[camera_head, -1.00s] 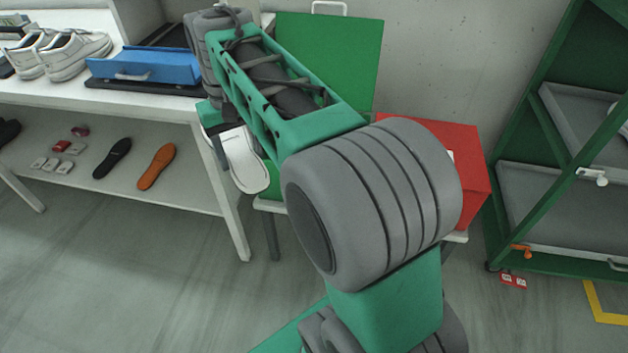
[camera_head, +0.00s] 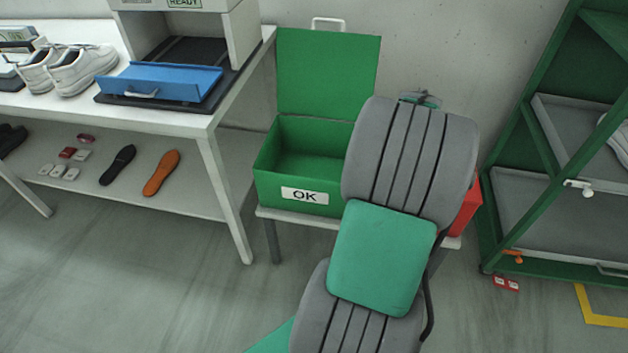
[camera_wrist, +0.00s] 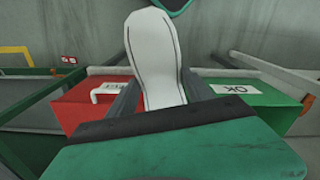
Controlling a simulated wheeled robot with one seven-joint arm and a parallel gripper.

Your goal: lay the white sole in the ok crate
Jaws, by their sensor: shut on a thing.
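The white sole (camera_wrist: 154,50) stands up between the fingers of my gripper (camera_wrist: 158,92) in the wrist view, which is shut on it. The green OK crate (camera_head: 262,186) stands open on a low stand in the head view, its lid raised at the back. The part of its inside that shows is empty. The crate also shows at the right of the wrist view (camera_wrist: 262,98). In the head view my arm hides the gripper, the sole and the crate's right end.
A red crate (camera_head: 471,205) stands right of the OK crate, mostly behind my arm; in the wrist view it is closed. A white table (camera_head: 125,115) with white shoes (camera_head: 78,70) and a blue tray (camera_head: 165,82) is at the left. A green rack (camera_head: 512,215) stands at the right.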

